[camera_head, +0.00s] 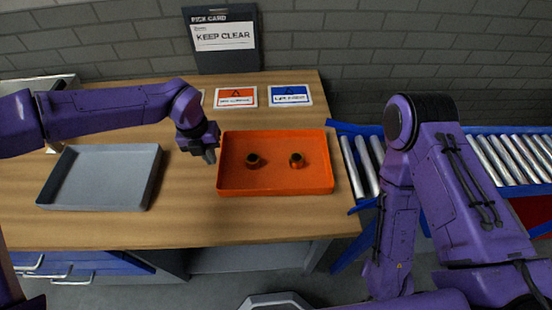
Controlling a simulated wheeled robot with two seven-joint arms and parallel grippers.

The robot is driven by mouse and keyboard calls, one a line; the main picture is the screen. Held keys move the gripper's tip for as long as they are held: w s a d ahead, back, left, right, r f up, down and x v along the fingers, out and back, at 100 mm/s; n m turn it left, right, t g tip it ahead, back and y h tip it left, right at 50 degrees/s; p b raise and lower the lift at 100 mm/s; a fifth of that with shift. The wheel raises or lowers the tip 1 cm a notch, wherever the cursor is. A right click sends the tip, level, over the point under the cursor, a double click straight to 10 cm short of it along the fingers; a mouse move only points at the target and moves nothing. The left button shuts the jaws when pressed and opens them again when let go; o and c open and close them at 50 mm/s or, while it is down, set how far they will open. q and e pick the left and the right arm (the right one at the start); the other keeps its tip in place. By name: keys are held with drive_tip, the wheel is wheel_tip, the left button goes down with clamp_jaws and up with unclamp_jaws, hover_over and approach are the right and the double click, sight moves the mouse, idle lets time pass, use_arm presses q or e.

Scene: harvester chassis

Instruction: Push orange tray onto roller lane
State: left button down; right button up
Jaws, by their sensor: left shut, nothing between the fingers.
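The orange tray (275,187) lies flat on the wooden table near its right edge, with two small dark brown round parts (253,160) inside. The roller lane (497,160), with silver rollers and blue rails, begins just right of the table and is partly hidden by my right arm. My left gripper (209,157) is shut and empty, pointing down at the tray's left wall; I cannot tell whether it touches. My right arm stands in front of the lane, and its gripper is not in view.
A grey tray (100,205) sits empty on the left of the table. A red-marked card (236,97) and a blue-marked card (290,95) lie behind the orange tray. A dark board (223,50) with a "KEEP CLEAR" sheet stands at the back.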

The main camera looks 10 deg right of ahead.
sight(302, 156)
use_arm(q)
drive_tip(key=d, duration=0.3)
drive_tip(key=shift+d+f+b, duration=0.2)
drive_tip(key=shift+d+b, duration=0.15)
drive_tip(key=d, duration=0.6)
drive_tip(key=d+b, duration=0.1)
drive_tip(key=d, duration=0.2)
drive_tip(key=shift+s+d+f, duration=0.1)
drive_tip(key=shift+s+f, duration=0.1)
drive_tip(key=shift+s, duration=0.1)
drive_tip(key=shift+s+d+f+b, duration=0.1)
drive_tip(key=shift+d, duration=2.6)
drive_tip(key=shift+s+d+f+b, duration=0.1)
drive_tip(key=shift+d+b, duration=0.05)
drive_tip(key=shift+d, duration=2.5)
drive_tip(key=shift+s+d+f+b, duration=0.1)
drive_tip(key=shift+d, duration=2.6)
drive_tip(key=a, duration=0.2)
drive_tip(key=a+p, duration=0.1)
drive_tip(key=a, duration=0.2)
drive_tip(key=shift+w, duration=0.2)
drive_tip(key=shift+d, duration=0.15)
drive_tip(key=shift+r, duration=0.1)
